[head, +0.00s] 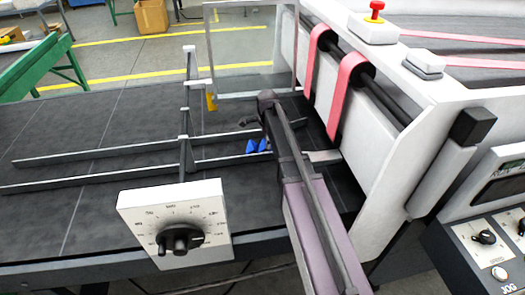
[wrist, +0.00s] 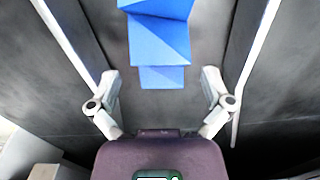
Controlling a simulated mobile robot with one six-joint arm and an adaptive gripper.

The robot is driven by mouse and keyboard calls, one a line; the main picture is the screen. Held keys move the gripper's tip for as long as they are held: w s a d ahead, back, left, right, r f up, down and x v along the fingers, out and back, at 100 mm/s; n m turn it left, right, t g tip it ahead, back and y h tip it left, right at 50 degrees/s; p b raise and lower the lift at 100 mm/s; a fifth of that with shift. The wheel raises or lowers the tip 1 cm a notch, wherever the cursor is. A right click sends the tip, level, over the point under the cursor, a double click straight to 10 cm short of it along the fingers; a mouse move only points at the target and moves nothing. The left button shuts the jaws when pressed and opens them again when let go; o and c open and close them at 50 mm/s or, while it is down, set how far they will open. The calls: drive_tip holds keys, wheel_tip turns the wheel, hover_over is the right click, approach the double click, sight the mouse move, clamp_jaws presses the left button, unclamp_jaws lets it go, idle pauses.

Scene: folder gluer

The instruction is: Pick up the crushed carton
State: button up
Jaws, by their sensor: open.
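The crushed carton is a blue, creased, folded piece. In the wrist view the carton (wrist: 160,42) lies ahead of my gripper, at the top middle, partly cut off by the upper edge. In the head view only a small part of the carton (head: 257,146) shows beside my arm, on the dark bed between the metal rails. My gripper (wrist: 160,92) is open, with its two fingers spread to either side of the carton's near end. I cannot tell from these views how far above the carton the fingers are.
Long metal rails (head: 90,154) run along the dark bed (head: 60,120). A white dial box (head: 195,215) stands at the front edge. The white machine housing (head: 385,150) with pink belts (head: 345,95) rises on the right. A clear guard frame (head: 250,50) stands behind my arm.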

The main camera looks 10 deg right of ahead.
drive_tip(key=shift+f+b, duration=0.8)
drive_tip(key=shift+f, duration=0.3)
drive_tip(key=c, duration=0.8)
